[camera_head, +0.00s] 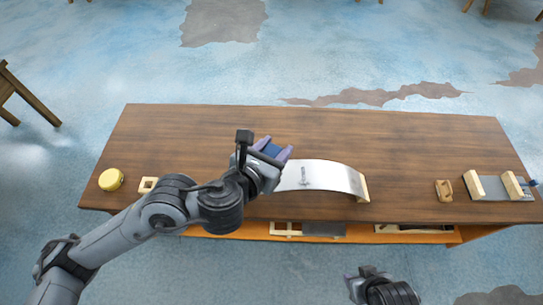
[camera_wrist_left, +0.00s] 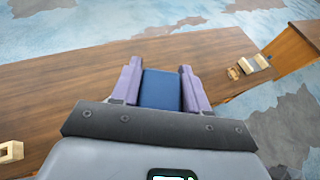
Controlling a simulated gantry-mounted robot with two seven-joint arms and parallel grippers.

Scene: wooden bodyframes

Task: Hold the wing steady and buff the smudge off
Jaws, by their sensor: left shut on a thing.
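The wing is a curved silver-white panel (camera_head: 335,174) on the table in the head view, with a wooden support at its right end. A small grey smudge (camera_head: 304,176) shows on its left part. My left gripper (camera_head: 273,149) is shut on a blue block (camera_wrist_left: 161,90), held between the purple fingers. It is at the wing's left end, and its arm hides that end; contact with the wing cannot be told. My right gripper (camera_head: 359,273) is low in the head view, in front of the table and away from the wing; its jaw opening is unclear.
The wooden table (camera_head: 420,150) is clear behind the wing. A yellow round item (camera_head: 111,180) and a wooden piece (camera_head: 147,184) are at left. A wooden block with a slot (camera_head: 444,190) and a grey board with wooden bars (camera_head: 498,187) are at right. A shelf (camera_head: 255,231) runs underneath.

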